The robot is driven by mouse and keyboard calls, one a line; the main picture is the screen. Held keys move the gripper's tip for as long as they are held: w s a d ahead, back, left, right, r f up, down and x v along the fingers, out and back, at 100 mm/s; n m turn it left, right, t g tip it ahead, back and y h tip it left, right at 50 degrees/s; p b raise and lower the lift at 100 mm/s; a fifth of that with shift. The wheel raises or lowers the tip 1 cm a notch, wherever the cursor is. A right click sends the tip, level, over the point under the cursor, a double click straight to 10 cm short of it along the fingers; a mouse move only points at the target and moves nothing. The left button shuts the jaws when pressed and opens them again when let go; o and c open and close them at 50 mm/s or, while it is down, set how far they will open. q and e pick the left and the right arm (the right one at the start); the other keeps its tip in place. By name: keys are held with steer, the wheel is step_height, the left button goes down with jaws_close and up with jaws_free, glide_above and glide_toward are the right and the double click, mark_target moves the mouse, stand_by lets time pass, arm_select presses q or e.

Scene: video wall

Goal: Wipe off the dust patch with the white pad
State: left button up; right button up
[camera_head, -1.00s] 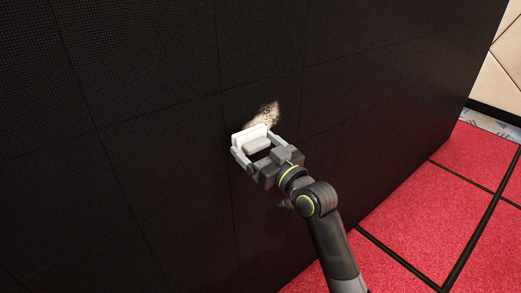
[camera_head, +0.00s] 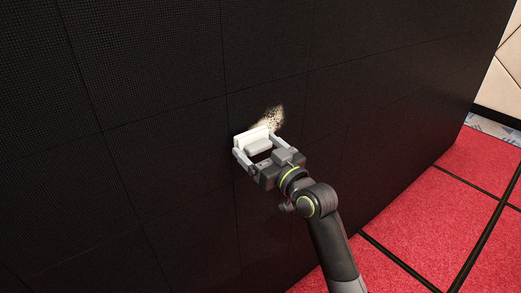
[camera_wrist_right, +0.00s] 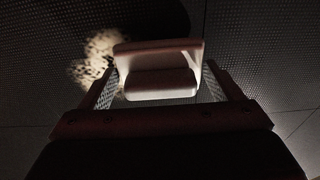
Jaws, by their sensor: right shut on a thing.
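The white pad (camera_head: 251,137) is held by my right gripper (camera_head: 257,150) against or very close to the black wall. The gripper is shut on the pad's handle block, which also shows in the right wrist view (camera_wrist_right: 160,84) between the two fingers. The pale dust patch (camera_head: 273,117) is on the wall, just above and right of the pad; the pad hides part of it. In the right wrist view the patch (camera_wrist_right: 97,55) shows left of the pad. Whether the pad touches the wall cannot be told for sure. My left gripper is not in view.
The black video wall (camera_head: 150,80) is flat, with thin panel seams. A red carpet (camera_head: 440,215) with dark strips lies at the lower right. A beige tiled wall (camera_head: 502,75) stands at the far right. No loose obstacles show around the pad.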

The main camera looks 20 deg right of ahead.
mark_target(270, 141)
steer(key=shift+w+a, duration=0.2)
steer(key=shift+w, duration=0.25)
steer(key=shift+d, duration=0.1)
steer(key=shift+w+d, duration=0.3)
steer(key=shift+d, duration=0.65)
steer(key=shift+w+d, duration=0.3)
steer(key=shift+d, duration=0.6)
steer(key=shift+w+d+b, duration=0.25)
steer(key=shift+d+b, duration=0.05)
steer(key=shift+d, duration=0.3)
steer(key=shift+w+d+b, duration=0.3)
steer(key=shift+d+b, duration=0.05)
steer(key=shift+d, duration=0.3)
steer(key=shift+w+d+b, duration=0.25)
steer(key=shift+d+b, duration=0.05)
steer(key=shift+d, duration=0.3)
steer(key=shift+w+d+f+b, duration=0.1)
steer(key=shift+w+d+b, duration=0.15)
steer(key=shift+d+b, duration=0.3)
steer(key=shift+w+d+b, duration=0.2)
steer(key=shift+d+b, duration=0.1)
steer(key=shift+d, duration=0.45)
steer(key=shift+w+d+b, duration=0.25)
steer(key=shift+d+b, duration=0.05)
steer(key=shift+d, duration=0.3)
steer(key=shift+s, duration=0.1)
steer(key=shift+a, duration=0.1)
